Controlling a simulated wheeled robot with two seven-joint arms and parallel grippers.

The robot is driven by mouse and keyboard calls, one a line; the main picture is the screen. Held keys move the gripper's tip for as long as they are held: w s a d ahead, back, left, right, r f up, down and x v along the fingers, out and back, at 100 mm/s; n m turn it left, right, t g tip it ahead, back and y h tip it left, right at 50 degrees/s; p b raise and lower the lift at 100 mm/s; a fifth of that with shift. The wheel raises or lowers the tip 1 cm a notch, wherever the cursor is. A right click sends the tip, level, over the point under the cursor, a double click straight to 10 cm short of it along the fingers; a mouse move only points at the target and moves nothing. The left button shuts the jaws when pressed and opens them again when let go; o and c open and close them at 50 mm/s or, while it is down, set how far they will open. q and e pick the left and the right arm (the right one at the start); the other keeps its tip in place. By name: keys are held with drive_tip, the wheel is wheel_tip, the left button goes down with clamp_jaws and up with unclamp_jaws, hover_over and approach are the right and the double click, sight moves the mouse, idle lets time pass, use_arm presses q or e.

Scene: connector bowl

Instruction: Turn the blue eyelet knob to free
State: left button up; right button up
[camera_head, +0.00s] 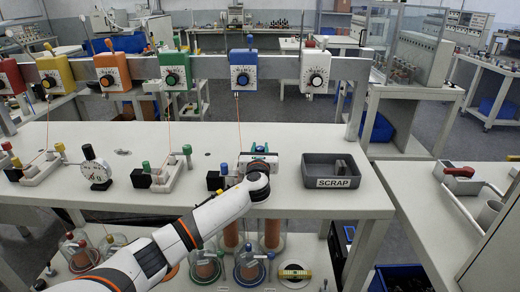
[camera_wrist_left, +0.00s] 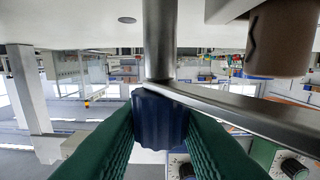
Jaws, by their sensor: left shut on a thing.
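The blue eyelet knob (camera_wrist_left: 160,120) is a dark blue ribbed cap on a metal post in the left wrist view. The two green finger pads of my left gripper (camera_wrist_left: 160,125) press on it from both sides. In the head view my left gripper (camera_head: 259,162) is at the blue station on the white table, shut on the knob, whose blue top (camera_head: 258,148) shows just behind the gripper. The gripper hides most of the fixture there. A second blue knob (camera_head: 223,168) stands just left of the gripper. My right gripper is not in view.
A blue dial box (camera_head: 243,71) hangs on the rail above, with a thread running down. A grey SCRAP tray (camera_head: 336,171) stands right of the gripper. Green-knobbed fixtures (camera_head: 187,150) and a white dial gauge (camera_head: 96,170) stand to the left. In the wrist view a metal bar (camera_wrist_left: 230,105) runs beside the knob.

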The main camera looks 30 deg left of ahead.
use_arm(q)
drive_tip(key=shift+d+r+n+g+y+p, duration=0.1)
drive_tip(key=shift+n+g+y+p, duration=0.35)
drive_tip(key=shift+n+g+y, duration=1.15)
drive_tip(key=shift+y, duration=0.4)
drive_tip(key=shift+n+g+y, duration=0.9)
drive_tip(key=shift+n+g, duration=0.1)
drive_tip(key=shift+g, duration=0.2)
drive_tip(key=shift+n+g+y, duration=0.7)
drive_tip(key=shift+n+g, duration=0.1)
drive_tip(key=shift+g, duration=0.3)
drive_tip(key=shift+b, duration=0.3)
drive_tip(key=o, duration=1)
drive_tip(key=shift+c, duration=0.2)
